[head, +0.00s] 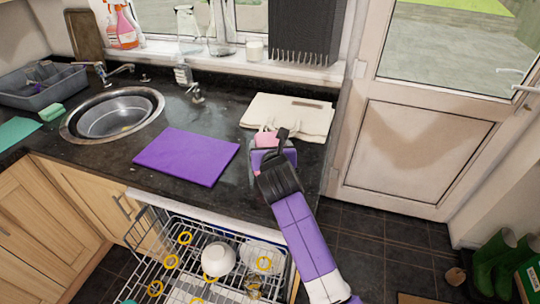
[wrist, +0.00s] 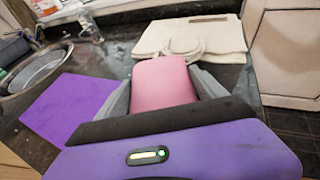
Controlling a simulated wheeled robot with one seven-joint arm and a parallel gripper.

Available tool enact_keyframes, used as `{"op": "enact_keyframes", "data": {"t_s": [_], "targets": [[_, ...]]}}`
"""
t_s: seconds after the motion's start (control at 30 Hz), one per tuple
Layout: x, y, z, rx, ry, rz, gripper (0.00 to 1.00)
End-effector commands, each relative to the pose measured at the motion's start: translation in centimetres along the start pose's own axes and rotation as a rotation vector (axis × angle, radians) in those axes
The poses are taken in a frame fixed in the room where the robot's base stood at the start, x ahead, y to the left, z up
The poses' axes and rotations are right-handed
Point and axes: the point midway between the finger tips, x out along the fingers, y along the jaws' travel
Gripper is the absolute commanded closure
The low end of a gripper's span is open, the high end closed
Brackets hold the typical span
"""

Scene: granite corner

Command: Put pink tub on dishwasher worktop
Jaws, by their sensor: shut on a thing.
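The pink tub (wrist: 162,82) is between the two fingers of my gripper (wrist: 165,88) in the wrist view, and the gripper is shut on it. In the head view the pink tub (head: 268,139) shows only in part past my gripper (head: 269,150). Both are over the right part of the dark worktop (head: 215,118) above the open dishwasher (head: 205,262). I cannot tell whether the tub touches the worktop.
A purple mat (head: 187,156) lies left of the gripper. A folded cream bag (head: 288,115) lies just behind the tub. A round sink (head: 112,114) is at the left. The dishwasher's racks hold a white bowl (head: 218,258). A door (head: 410,150) stands at the right.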

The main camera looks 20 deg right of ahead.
Motion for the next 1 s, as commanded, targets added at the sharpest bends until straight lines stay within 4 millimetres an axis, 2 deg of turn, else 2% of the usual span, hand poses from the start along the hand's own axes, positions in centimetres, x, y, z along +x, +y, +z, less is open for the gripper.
{"op": "enact_keyframes", "data": {"t_s": [0.2,0.3,0.67,0.7,0.8,1.0], "targets": [[1.2,0.0,-3.0,-0.002,0.005,-0.001,0.61],[1.5,0.0,-3.7,-0.002,0.003,0.000,0.61],[1.6,0.0,-4.0,-0.001,0.001,0.000,0.61],[1.6,0.0,-4.0,-0.001,0.001,0.000,0.16],[1.6,0.0,-4.0,-0.001,0.001,0.000,0.00],[1.6,0.0,-4.0,-0.001,0.002,0.000,0.00]]}}
